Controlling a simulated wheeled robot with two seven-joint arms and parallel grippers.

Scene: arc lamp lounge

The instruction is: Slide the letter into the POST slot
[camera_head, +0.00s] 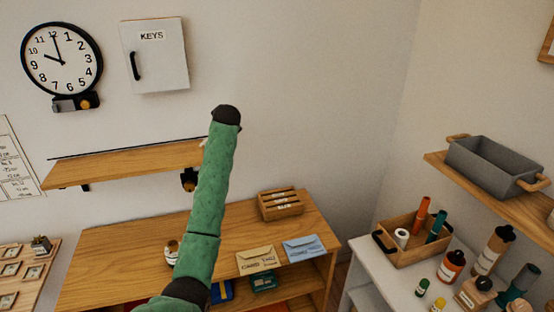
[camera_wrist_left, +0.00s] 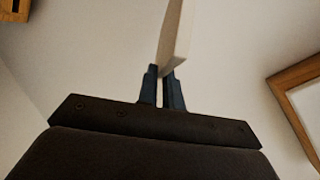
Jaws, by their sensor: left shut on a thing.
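My left gripper (camera_wrist_left: 162,88) shows in the left wrist view, its two dark blue fingers closed on a thin, pale, flat piece. I take this piece to be the letter (camera_wrist_left: 179,35), seen nearly edge-on and sticking up past the fingertips. In the head view my left arm rises over the desk and the gripper is hidden. A cream envelope (camera_head: 257,259) and a blue envelope (camera_head: 302,249) lie on the desk. Behind them stands a small wooden slatted box (camera_head: 281,206) with small labels that I cannot read clearly. My right gripper is out of view.
The wooden desk (camera_head: 118,250) has clear room at its left. A wall shelf (camera_head: 125,165) is behind my arm. A white cart (camera_head: 392,283) at right holds a wooden caddy (camera_head: 415,250) and several bottles. A grey bin (camera_head: 493,166) sits on the right shelf.

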